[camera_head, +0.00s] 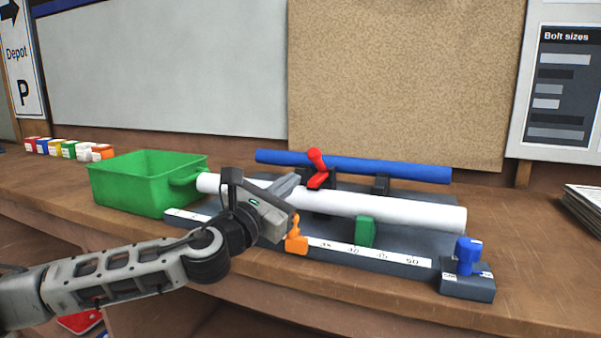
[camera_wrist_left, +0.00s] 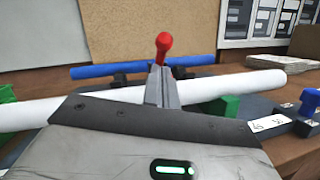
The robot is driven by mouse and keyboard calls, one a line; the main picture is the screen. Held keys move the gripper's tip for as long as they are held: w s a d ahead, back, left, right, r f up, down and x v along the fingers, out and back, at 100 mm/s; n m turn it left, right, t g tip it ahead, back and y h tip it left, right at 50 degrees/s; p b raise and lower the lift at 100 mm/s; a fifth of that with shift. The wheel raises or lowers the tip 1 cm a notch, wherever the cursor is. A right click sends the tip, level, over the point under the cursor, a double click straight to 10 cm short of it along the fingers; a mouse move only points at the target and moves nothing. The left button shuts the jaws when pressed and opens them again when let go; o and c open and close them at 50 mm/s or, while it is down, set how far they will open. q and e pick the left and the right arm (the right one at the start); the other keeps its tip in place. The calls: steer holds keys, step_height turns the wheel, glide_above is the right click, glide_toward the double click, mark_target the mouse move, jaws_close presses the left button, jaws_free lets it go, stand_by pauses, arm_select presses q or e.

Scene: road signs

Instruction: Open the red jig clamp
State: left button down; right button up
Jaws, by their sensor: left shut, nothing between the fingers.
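The red jig clamp (camera_head: 316,168) stands on the dark jig on the workbench, at the blue pipe (camera_head: 372,167). Its red handle stands upright, leaning slightly. In the left wrist view the red handle (camera_wrist_left: 163,46) rises straight beyond my fingers. My left gripper (camera_head: 291,186) is shut and empty. It is over the white pipe (camera_head: 400,208), with its tips just in front of and left of the clamp. In the wrist view the fingers (camera_wrist_left: 161,86) hide the clamp's base, and I cannot tell whether they touch it. My right gripper is not in view.
A green bin (camera_head: 135,184) stands left of the jig. An orange clamp (camera_head: 297,237), a green block (camera_head: 364,231) and a numbered scale (camera_head: 380,256) are along the front. A blue knob (camera_head: 467,254) sits at the right end. Small coloured boxes (camera_head: 68,149) stand at the back left.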

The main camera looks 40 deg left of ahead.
mark_target(320, 164)
arm_select(q)
steer(key=shift+p+x, duration=0.7)
steer(key=shift+x, duration=1.4)
steer(key=shift+d, duration=0.1)
steer(key=shift+r, duration=0.1)
